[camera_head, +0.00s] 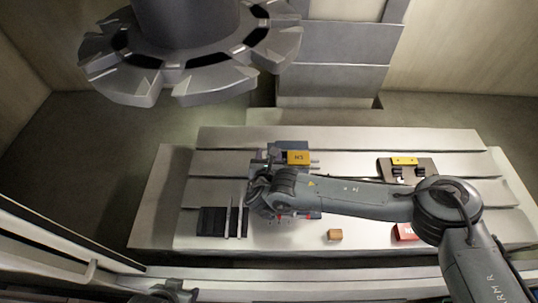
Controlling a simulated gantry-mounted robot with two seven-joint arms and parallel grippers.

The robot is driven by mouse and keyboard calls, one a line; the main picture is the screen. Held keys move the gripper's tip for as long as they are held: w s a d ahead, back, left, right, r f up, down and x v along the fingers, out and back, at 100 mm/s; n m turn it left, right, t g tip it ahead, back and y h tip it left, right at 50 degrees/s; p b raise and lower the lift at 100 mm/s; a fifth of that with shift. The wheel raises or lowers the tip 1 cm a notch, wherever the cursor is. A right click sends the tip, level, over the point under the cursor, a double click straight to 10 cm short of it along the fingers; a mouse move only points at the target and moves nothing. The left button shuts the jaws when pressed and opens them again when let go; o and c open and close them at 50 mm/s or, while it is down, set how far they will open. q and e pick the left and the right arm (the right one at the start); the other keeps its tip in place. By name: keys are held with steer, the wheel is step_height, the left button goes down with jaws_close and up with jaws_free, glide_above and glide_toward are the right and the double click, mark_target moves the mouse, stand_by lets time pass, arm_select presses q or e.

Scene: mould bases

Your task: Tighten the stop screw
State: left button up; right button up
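I cannot make out a stop screw for certain in the head view. A blue-grey mould base (290,147) with a yellow marked block (298,157) stands near the middle of the slotted table (350,145). Short rods stick out to its right. My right arm reaches in from the right across the table. Its gripper (258,197) points down just in front and to the left of the mould base. The wrist hides the fingers and whatever lies below them. Red bits show under the forearm.
A black pad (211,221) and two upright-looking thin rods (238,221) are at the left front. A small brown block (335,234) and a red item (404,232) lie at the front. A brown holder (425,172) with a yellow-black part (404,161) is at the right rear.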

steer(key=d+p+v, duration=0.1)
steer(key=v, duration=0.9)
steer(key=shift+s+a, duration=0.35)
steer(key=shift+a, duration=0.15)
steer(key=shift+r, duration=0.1)
